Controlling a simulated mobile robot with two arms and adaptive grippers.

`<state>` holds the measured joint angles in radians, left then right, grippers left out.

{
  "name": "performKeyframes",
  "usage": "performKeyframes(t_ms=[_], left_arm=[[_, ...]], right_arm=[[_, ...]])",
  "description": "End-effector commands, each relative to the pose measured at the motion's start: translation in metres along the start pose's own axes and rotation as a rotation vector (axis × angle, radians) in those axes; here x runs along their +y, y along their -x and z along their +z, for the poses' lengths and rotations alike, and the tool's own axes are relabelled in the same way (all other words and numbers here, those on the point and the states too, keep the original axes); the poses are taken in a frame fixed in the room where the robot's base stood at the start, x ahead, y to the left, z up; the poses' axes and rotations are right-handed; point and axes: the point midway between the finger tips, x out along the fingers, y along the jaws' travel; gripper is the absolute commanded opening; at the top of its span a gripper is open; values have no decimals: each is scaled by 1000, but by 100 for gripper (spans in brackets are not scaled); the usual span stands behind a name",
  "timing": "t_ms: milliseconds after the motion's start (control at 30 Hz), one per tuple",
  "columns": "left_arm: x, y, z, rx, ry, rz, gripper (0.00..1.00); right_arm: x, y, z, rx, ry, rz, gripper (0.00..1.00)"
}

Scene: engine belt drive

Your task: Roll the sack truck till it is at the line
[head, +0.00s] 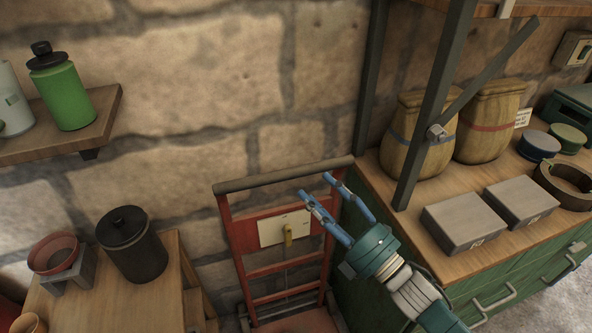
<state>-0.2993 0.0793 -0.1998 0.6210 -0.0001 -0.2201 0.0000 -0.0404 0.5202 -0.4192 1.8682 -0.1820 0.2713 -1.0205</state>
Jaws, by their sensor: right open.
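The sack truck (239,236) is a red ladder-like frame with a dark grip bar (270,178) across its top. It stands against the stone wall, between a wooden table and a green cabinet. A pale plate with a yellow piece sits on its upper part. My right gripper (318,187) has blue fingers spread open and empty. Its fingertips overlap the right part of the truck's frame, just below the grip bar; I cannot tell whether they touch it. The truck's base is partly cut off at the bottom. No line shows on the floor. My left gripper is not in view.
A wooden table (165,295) with a dark lidded pot (131,246) stands close at the left. The green cabinet (520,268), topped with two sacks (420,135) and grey boxes (463,222), stands close at the right. A shelf (95,125) with a green bottle hangs upper left.

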Motion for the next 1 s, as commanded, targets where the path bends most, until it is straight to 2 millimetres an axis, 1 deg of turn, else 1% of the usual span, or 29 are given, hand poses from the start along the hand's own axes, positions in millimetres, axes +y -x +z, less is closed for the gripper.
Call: performKeyframes(t_ms=[33, 200, 300, 400, 533, 800, 833, 867, 900, 967, 1000], left_arm=[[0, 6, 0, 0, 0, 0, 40], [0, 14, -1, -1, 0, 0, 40], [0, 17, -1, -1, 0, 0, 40], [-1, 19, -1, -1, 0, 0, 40], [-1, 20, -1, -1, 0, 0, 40], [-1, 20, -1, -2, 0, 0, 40], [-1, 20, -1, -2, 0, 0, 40], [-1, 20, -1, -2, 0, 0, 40], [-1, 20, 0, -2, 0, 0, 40], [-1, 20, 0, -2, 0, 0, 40], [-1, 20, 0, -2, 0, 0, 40]], right_arm=[[4, -13, 1, -1, -1, 4, 51], [4, -46, 1, -2, -3, 3, 51], [2, -61, 1, -2, -2, 1, 51], [1, -72, 1, -2, -4, 0, 51], [0, -79, 1, -2, -4, -1, 51], [-1, -80, 1, -2, -4, -2, 51], [-1, -80, 1, -2, -4, -2, 49], [-1, -80, 1, -2, -4, -2, 43], [-1, -80, 1, -2, -4, -2, 35], [-1, -80, 1, -2, -4, -2, 23], [-1, -80, 1, -2, -4, -2, 15]])
